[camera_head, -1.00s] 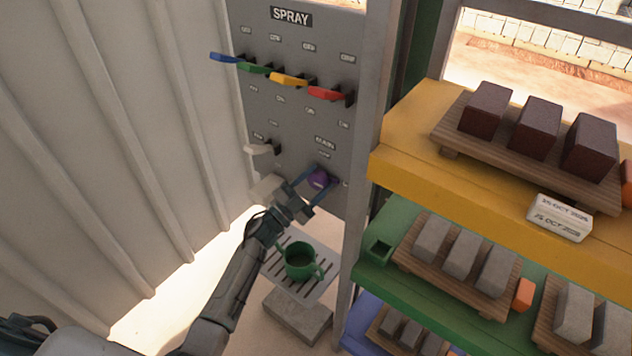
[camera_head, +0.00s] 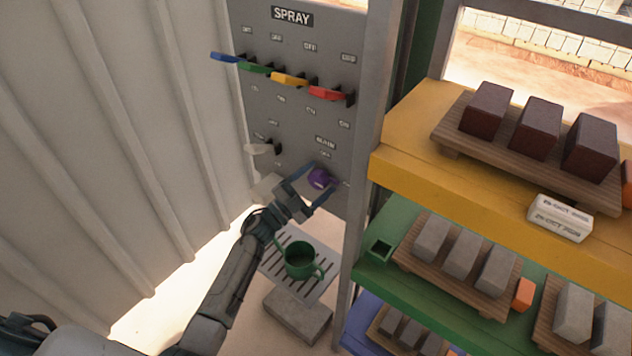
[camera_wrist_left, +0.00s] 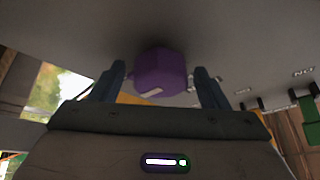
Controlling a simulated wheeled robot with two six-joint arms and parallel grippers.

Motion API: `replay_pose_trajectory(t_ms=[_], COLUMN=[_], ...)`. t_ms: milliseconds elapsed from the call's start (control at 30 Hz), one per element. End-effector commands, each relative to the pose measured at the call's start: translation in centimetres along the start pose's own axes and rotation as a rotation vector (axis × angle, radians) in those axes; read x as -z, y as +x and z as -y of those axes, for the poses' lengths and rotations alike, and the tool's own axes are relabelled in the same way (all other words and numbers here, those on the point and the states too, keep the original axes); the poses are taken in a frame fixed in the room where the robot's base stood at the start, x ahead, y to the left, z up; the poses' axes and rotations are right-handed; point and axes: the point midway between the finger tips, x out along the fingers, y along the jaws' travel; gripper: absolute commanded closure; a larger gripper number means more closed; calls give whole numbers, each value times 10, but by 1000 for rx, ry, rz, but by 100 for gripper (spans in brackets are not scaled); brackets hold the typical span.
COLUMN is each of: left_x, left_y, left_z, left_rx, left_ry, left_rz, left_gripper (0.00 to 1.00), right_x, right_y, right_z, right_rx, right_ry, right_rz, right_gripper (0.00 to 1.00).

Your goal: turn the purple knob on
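The purple knob (camera_head: 319,178) sits low on the grey spray panel (camera_head: 268,105), under a small label that seems to read "MAIN". My left gripper (camera_head: 318,187) is at the knob, with its blue fingers on either side of it. In the left wrist view the knob (camera_wrist_left: 160,73) lies between the two fingertips (camera_wrist_left: 160,75), with a visible gap on both sides. A pale mark shows on the knob's face. The gripper is open around the knob and does not grip it. My right gripper is not in view.
A green watering can or mug (camera_head: 299,262) stands on a grate below. Shelves with blocks (camera_head: 536,128) stand at right.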

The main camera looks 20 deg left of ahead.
Motion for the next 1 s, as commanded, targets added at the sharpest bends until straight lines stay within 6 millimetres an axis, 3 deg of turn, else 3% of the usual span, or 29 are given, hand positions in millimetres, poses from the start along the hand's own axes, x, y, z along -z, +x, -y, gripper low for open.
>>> replay_pose_trajectory(t_ms=[267,700,1000], left_x=[0,-3,0], left_y=[-4,-84,-108], left_z=[-1,-3,0], left_rx=[0,-3,0], left_ry=[-1,0,0], left_rz=[0,1,0], left_gripper=[31,31,31], right_x=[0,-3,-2], right_y=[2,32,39], right_z=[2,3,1], right_rx=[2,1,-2], right_ry=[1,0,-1], right_rz=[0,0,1], right_gripper=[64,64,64])
